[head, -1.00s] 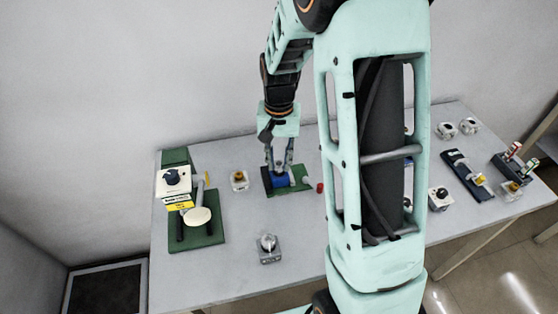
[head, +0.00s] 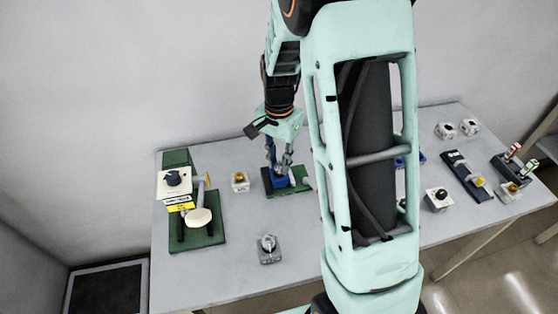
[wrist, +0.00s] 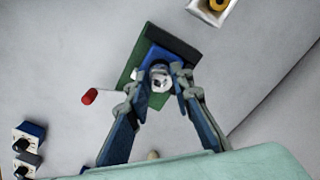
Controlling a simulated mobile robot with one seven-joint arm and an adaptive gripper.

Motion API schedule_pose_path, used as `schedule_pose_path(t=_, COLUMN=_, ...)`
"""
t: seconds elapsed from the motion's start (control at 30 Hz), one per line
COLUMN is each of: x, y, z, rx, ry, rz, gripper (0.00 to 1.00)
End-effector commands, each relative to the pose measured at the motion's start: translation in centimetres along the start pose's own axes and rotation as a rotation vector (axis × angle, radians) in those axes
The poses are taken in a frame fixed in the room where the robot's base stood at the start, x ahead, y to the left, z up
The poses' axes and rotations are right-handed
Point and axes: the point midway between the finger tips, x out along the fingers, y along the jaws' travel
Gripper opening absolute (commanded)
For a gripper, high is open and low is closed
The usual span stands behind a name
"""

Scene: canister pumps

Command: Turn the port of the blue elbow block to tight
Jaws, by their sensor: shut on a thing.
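The blue elbow block (head: 280,182) sits on a green base plate (head: 300,188) near the back middle of the table. In the wrist view the blue block (wrist: 153,50) shows around a round grey-white port (wrist: 160,80) with dark spots. My gripper (head: 279,168) reaches down onto the block from above. In the wrist view my gripper (wrist: 160,73) is shut on the port, with one fingertip on each side. The fingers hide the port's sides. I cannot read any tight mark.
A small block with a yellow top (head: 240,181) stands left of the plate. A green stand with a white disc (head: 199,217) is farther left, and a grey knob block (head: 268,249) is in front. A red cylinder (wrist: 89,96) lies near the plate. My arm hides the table's middle.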

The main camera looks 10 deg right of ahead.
Motion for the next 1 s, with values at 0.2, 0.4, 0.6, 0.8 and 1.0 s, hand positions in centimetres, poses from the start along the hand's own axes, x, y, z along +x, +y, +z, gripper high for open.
schedule_pose_path(t=0.2, x=0.0, y=0.0, z=0.0, rx=0.002, ry=0.0, rz=-0.001, gripper=0.0)
schedule_pose_path(t=0.4, x=0.0, y=0.0, z=0.0, rx=0.001, ry=0.0, rz=-0.001, gripper=0.35)
schedule_pose_path(t=0.6, x=0.0, y=0.0, z=0.0, rx=0.0, ry=0.0, rz=0.0, gripper=0.39)
schedule_pose_path(t=0.8, x=-0.5, y=-0.1, z=0.0, rx=0.0, ry=0.001, rz=-0.002, gripper=0.39)
schedule_pose_path(t=1.0, x=-3.9, y=-0.2, z=-0.1, rx=0.0, ry=0.003, rz=-0.005, gripper=0.39)
